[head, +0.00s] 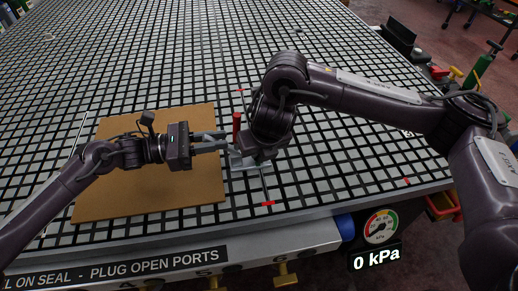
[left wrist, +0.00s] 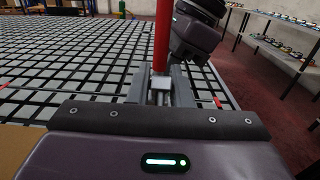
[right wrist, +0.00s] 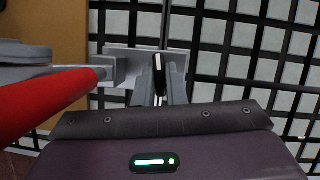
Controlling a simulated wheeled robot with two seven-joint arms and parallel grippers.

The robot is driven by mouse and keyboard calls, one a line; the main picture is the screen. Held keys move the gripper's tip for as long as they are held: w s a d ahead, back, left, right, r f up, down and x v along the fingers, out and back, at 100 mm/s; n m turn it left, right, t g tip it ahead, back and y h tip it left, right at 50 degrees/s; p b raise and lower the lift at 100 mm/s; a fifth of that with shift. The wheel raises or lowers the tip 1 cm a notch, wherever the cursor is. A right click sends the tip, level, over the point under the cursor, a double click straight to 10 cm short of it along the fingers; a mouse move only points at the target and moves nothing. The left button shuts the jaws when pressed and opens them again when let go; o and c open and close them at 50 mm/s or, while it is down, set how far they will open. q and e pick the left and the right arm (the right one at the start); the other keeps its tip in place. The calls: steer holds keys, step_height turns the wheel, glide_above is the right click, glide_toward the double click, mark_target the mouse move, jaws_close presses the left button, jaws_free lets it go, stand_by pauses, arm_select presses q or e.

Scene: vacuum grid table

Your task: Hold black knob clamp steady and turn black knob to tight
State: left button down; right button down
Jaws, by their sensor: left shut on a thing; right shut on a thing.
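The clamp is a grey metal piece with an upright red handle (head: 237,127), standing on the grid table just right of the brown board. Its grey base (right wrist: 121,62) shows in the right wrist view. My left gripper (head: 224,141) comes in from the left and is shut on the clamp near the foot of the red handle; the exact contact is partly hidden. In the left wrist view its fingers (left wrist: 160,92) are close together below the handle. My right gripper (right wrist: 160,92) points down over the clamp and is shut on the small black knob (right wrist: 158,70). In the head view my right wrist hides the knob.
A brown board (head: 150,205) lies flat under my left arm. The gridded table (head: 330,180) is clear behind and to the right. A pressure gauge (head: 381,226) with a 0 kPa readout and yellow valves (head: 285,273) sit along the front edge.

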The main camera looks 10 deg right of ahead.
steer(key=c, duration=1.5)
jaws_free()
steer(key=shift+r, duration=0.15)
steer(key=shift+r, duration=0.25)
steer(key=v, duration=1.1)
steer(key=shift+s, duration=0.2)
steer(key=shift+o, duration=0.3)
